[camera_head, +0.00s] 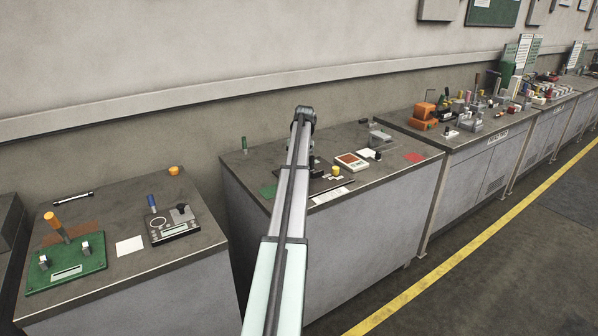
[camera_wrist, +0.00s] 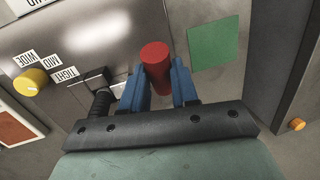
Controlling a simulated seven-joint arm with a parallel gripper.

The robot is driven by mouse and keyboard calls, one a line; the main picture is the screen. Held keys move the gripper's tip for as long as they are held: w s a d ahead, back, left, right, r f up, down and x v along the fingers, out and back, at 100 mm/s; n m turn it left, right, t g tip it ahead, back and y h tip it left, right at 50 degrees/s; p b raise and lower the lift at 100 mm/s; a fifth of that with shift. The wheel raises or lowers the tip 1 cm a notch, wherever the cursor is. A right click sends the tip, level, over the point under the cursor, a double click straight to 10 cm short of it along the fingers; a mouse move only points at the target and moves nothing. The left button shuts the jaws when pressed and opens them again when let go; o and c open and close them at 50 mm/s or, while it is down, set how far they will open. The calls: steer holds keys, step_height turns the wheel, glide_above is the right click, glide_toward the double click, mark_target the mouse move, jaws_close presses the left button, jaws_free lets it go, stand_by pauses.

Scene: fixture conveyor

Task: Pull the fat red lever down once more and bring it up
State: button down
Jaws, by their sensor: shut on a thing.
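The fat red lever (camera_wrist: 156,62) shows in the wrist view as a thick red cylinder, upper middle. My gripper (camera_wrist: 158,88) has its two blue fingers on either side of it and is shut on it. The lever's lower part is hidden between the fingers and behind the gripper body. A grey panel (camera_wrist: 105,50) behind it carries labels reading WIDE, MID and TIGHT. In the head view my arm reaches over the middle bench and hides the lever.
Left of the lever in the wrist view are a yellow knob (camera_wrist: 30,82) and a thin black-handled lever (camera_wrist: 101,100). A green square (camera_wrist: 214,43) lies to its right. In the head view, the middle bench (camera_head: 385,178) also holds a red-topped box (camera_head: 351,162).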

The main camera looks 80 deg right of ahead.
stand_by(0.3)
steer(key=c, duration=1.1)
jaws_free()
steer(key=shift+r, duration=0.15)
steer(key=d+r, duration=0.1)
steer(key=r, duration=0.8)
steer(key=s+d+r, duration=0.1)
steer(key=r, duration=0.3)
steer(key=shift+d+r, duration=0.15)
steer(key=shift+d, duration=0.15)
steer(key=shift+c, duration=0.3)
